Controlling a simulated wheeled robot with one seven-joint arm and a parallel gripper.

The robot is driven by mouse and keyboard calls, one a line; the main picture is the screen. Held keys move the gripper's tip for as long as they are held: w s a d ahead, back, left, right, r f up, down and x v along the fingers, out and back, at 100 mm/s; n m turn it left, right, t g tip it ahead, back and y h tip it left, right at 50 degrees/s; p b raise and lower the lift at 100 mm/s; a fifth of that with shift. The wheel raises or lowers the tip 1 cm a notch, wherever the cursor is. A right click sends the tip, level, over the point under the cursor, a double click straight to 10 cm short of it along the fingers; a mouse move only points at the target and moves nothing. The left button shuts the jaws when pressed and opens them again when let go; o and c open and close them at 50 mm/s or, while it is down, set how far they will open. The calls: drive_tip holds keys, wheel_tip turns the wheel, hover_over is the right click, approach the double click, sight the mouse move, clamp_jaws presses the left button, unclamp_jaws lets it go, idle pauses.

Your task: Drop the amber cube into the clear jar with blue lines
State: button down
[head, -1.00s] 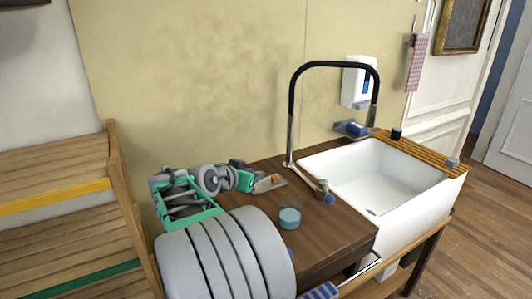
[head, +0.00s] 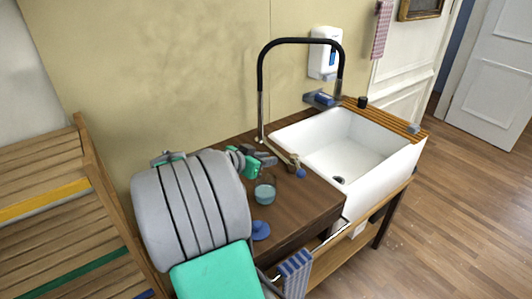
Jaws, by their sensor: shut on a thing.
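The clear jar (head: 264,193) stands upright on the dark wooden counter, left of the sink. It looks bluish, and its lines are too small to make out. My gripper (head: 272,159) is just behind the jar, partly hidden by my own arm. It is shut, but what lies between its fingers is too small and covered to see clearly. The amber cube does not show now; earlier it showed as a small orange block at my gripper's fingers.
A white sink (head: 350,150) with a black tap (head: 300,41) is right of the jar. A brass fitting with a blue knob (head: 300,173) stands close right of the jar. A blue disc (head: 261,230) lies in front. Wooden shelves (head: 60,215) are at left.

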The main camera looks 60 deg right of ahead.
drive_tip(key=shift+f, duration=0.2)
drive_tip(key=c, duration=1.2)
unclamp_jaws()
drive_tip(key=b+v, duration=0.1)
drive_tip(key=v, duration=0.7)
drive_tip(key=shift+b, duration=0.35)
